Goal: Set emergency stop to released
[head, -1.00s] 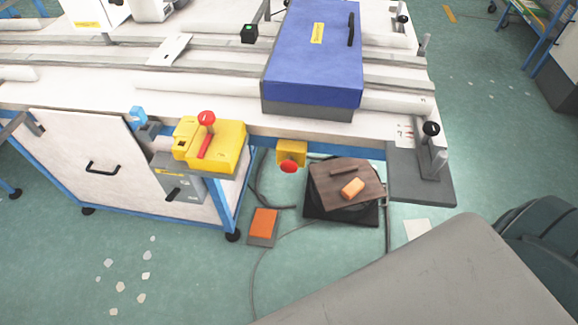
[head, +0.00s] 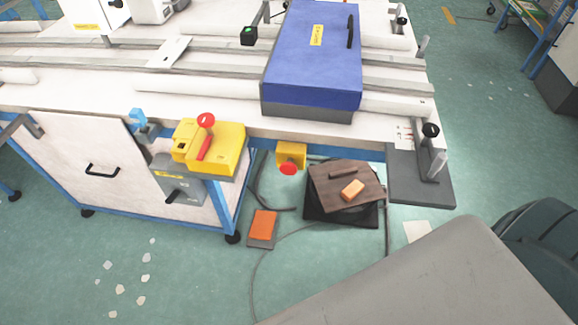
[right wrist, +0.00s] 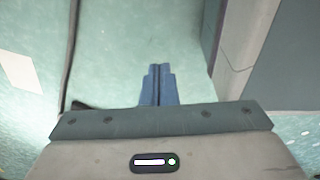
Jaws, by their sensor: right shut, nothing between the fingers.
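A small yellow box with a round red mushroom button (head: 288,168), which looks like the emergency stop, hangs under the front edge of the long table. The button faces outward; I cannot tell whether it is pressed in or released. My right gripper (right wrist: 160,68) shows in the right wrist view as two blue fingers, shut together with nothing between them, above the green floor. It is not in the head view, and no button shows in the wrist view. My left gripper is in neither view.
A larger yellow unit (head: 212,150) with a red knob and lever stands left of the button. A blue box (head: 312,60) sits on the table. Below lie an orange pedal (head: 264,224) and a brown board (head: 325,183) bearing an orange block. A grey plate (head: 420,185) projects right.

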